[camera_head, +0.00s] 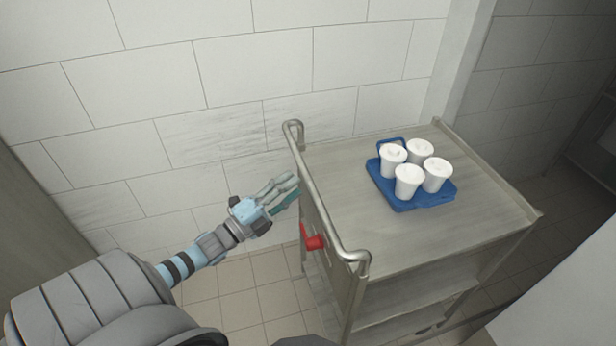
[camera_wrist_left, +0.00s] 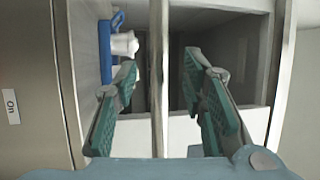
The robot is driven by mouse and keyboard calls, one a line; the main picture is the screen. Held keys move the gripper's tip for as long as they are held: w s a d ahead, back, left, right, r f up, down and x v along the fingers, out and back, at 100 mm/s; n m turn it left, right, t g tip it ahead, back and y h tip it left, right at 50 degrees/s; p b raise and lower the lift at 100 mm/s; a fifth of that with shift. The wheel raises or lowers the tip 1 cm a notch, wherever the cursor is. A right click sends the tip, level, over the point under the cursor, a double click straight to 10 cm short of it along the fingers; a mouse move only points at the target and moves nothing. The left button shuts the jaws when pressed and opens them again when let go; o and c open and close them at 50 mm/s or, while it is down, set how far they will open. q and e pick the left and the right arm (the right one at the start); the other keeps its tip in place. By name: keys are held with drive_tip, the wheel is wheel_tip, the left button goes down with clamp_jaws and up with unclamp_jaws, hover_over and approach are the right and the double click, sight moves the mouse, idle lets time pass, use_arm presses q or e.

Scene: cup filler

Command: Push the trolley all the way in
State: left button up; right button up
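The trolley (camera_head: 465,225) is a grey metal cart with a flat top, a lower shelf and a tubular handle (camera_head: 322,196) along its left end. My left gripper (camera_head: 297,187) is at the left of this handle, fingers pointing toward it. In the left wrist view my left gripper (camera_wrist_left: 163,90) has its two teal-padded fingers spread wide, with the handle bar (camera_wrist_left: 158,60) showing upright in the gap between them. The fingers are not closed on the bar; whether the bar lies between or just beyond the fingertips is unclear. My right gripper is not visible.
A blue tray (camera_head: 436,204) with several white lidded cups (camera_head: 409,181) stands on the trolley top. A tiled wall (camera_head: 200,75) runs behind. Bare tiled floor (camera_head: 262,275) lies left of the trolley.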

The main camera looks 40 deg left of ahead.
sight(307, 177)
use_arm(q)
drive_tip(key=x, duration=0.6)
drive_tip(key=shift+s, duration=0.1)
clamp_jaws()
